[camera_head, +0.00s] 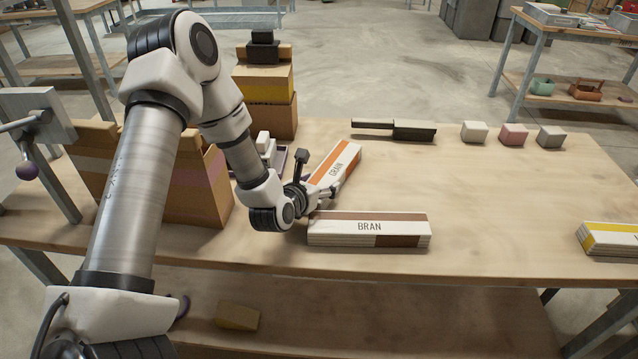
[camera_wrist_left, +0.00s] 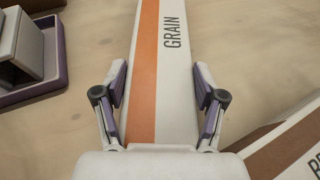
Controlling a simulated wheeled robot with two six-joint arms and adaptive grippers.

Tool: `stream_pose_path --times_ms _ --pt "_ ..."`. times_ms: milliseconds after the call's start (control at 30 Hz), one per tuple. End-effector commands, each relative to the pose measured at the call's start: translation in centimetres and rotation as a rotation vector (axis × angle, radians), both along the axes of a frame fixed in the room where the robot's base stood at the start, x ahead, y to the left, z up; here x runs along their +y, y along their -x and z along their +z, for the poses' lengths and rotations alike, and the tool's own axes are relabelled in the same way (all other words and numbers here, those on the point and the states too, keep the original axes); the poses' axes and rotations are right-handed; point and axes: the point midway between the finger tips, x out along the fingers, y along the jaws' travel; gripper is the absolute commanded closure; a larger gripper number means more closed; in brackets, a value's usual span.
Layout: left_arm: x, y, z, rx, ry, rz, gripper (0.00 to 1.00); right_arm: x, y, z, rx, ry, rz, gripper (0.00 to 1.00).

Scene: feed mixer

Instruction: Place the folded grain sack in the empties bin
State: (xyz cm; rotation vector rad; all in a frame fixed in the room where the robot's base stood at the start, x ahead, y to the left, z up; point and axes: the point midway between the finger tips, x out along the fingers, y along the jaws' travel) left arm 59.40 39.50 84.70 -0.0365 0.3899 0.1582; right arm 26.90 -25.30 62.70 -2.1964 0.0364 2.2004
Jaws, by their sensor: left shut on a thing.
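The folded grain sack (camera_head: 343,160) is a long white bundle with an orange stripe and the word GRAIN. It lies at a slant near the middle of the table. My left gripper (camera_head: 318,192) is at its near end, shut on it. In the left wrist view, the two fingers of the left gripper (camera_wrist_left: 160,82) flank the grain sack (camera_wrist_left: 160,45) on both sides. An open cardboard box (camera_head: 203,190) with a purple band stands at the left, partly hidden behind my left arm. I cannot tell whether it is the empties bin. My right gripper is out of view.
A folded BRAN sack (camera_head: 369,228) lies just right of my left gripper. A purple tray (camera_wrist_left: 40,75) is to its left. Stacked boxes (camera_head: 266,90), a dark tool (camera_head: 412,130) and small blocks (camera_head: 513,134) stand farther back. The table's right middle is clear.

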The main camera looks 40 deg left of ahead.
Motion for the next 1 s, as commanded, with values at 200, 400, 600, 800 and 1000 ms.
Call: stream_pose_path --times_ms 200,400,600,800,1000 --pt "0.0 0.0 -0.2 0.000 0.001 0.000 0.68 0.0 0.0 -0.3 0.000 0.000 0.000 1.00" --pt "0.0 0.0 -0.2 0.001 0.000 0.000 0.05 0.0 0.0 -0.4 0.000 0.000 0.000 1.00" --pt "0.0 0.0 -0.2 0.001 0.001 0.000 0.05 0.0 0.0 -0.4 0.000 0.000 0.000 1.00" --pt "0.0 0.0 0.5 0.001 0.000 0.000 0.05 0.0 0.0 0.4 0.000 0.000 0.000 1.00" --pt "-0.5 3.6 1.6 0.001 0.007 0.004 0.05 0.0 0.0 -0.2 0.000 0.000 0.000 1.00"
